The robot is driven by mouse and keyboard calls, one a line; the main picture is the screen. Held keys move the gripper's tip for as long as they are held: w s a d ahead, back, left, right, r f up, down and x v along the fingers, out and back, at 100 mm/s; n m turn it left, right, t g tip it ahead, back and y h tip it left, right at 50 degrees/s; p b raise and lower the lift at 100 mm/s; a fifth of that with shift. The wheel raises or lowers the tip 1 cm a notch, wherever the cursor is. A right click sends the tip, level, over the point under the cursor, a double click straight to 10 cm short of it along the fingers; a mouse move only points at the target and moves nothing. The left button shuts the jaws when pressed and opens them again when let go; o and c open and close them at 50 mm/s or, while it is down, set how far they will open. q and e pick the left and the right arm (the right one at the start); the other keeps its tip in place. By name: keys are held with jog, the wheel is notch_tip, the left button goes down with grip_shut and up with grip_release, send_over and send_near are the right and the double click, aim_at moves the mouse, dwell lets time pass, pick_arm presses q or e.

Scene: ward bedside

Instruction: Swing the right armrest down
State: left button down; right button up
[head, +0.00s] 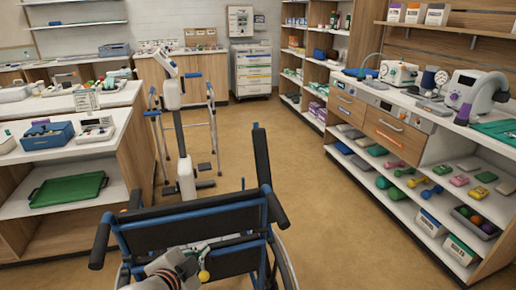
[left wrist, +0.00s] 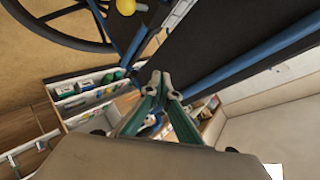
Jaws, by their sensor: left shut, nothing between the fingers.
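The wheelchair (head: 190,228) stands at the bottom of the head view, its black back with blue tubes facing me. Its right armrest (head: 261,155) is a black pad standing upright, swung up, beyond the back's right side. A shorter black pad (head: 135,196) shows at the left side. My left gripper (head: 178,268) is low behind the back, apart from the raised armrest; its fingertips are unclear there. In the left wrist view its green fingers (left wrist: 160,82) are shut and empty, near the black back panel (left wrist: 215,45). My right gripper is not in view.
Black push handles (head: 278,208) stick out from the back. A yellow knob (head: 204,275) is near my left gripper. A patient lift (head: 178,120) and a walking frame (head: 212,120) stand ahead. Shelves (head: 405,190) line the right; open floor (head: 310,185) lies between.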

pick_arm(q)
jog(key=w+d+r+m+h, duration=0.2)
jog(key=w+d+r+m, duration=0.3)
jog(key=w+r, duration=0.4)
jog(key=w+d+r+m+h, duration=0.3)
jog(key=w+d+r, duration=0.3)
jog(key=r, duration=0.4)
jog(key=b, duration=0.3)
send_near(265, 149)
jog(key=w+d+f, duration=0.2)
jog(key=w+d, duration=0.1)
jog(key=d, duration=0.1)
jog(key=shift+w+a+f+t, duration=0.3)
jog(key=shift+w+a+t, duration=0.1)
jog(key=shift+w, duration=0.35)
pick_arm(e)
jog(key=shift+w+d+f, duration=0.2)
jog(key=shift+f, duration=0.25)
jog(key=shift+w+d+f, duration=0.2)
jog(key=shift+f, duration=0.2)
